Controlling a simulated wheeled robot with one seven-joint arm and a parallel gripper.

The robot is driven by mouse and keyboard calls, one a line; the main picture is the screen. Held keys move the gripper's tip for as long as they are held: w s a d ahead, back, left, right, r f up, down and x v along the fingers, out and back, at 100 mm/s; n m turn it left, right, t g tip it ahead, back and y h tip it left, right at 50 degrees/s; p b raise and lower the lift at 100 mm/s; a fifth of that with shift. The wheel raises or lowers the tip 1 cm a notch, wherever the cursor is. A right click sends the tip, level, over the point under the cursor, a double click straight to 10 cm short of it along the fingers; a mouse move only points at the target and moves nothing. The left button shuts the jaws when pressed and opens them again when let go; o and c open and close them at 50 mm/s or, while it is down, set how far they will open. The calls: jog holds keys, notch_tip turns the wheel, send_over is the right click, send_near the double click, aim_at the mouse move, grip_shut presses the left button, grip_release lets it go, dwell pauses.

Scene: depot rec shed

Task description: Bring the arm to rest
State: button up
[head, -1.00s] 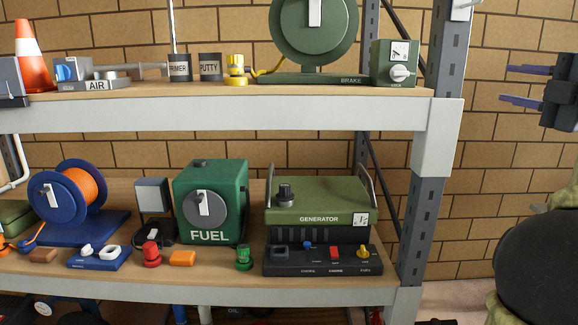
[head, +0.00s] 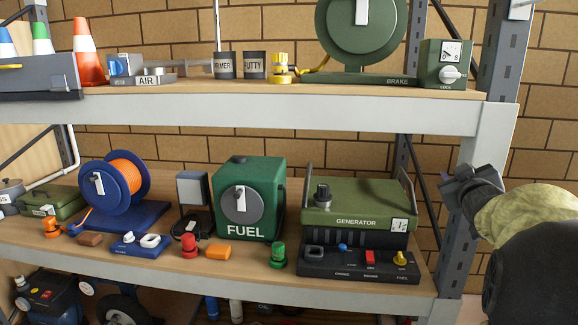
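My gripper (head: 462,188) is at the right of the head view, in front of the shelf's right upright post. It is dark, and my arm runs from it to the right edge. It is seen foreshortened, so I cannot tell how far apart its fingers are. No held object shows. It is to the right of the green generator (head: 357,207) on the lower shelf. I cannot tell whether it touches the post.
A shelf rack fills most of the view, with an upper shelf (head: 230,112) and a lower shelf (head: 340,291). The lower shelf holds a green fuel box (head: 262,180), an orange hose reel (head: 128,173) and small coloured parts. A brick wall (head: 545,130) stands behind.

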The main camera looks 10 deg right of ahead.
jog(key=s+a+f+m+g+y, duration=0.1)
jog(key=a+f+g, duration=0.1)
jog(key=a+f, duration=0.4)
jog(key=a+f+m+g+y, duration=0.15)
jog(key=a+f, duration=0.25)
jog(key=f, duration=0.4)
jog(key=s+a+f+g+y, duration=0.3)
jog(key=s+a+f+g, duration=0.7)
jog(key=s+a+f, duration=0.8)
jog(key=shift+s+a+f, duration=0.25)
jog(key=shift+s+f, duration=0.25)
jog(key=shift+s, duration=0.45)
jog(key=shift+w+g, duration=0.15)
jog(key=shift+g, duration=0.1)
jog(key=shift+s, duration=0.2)
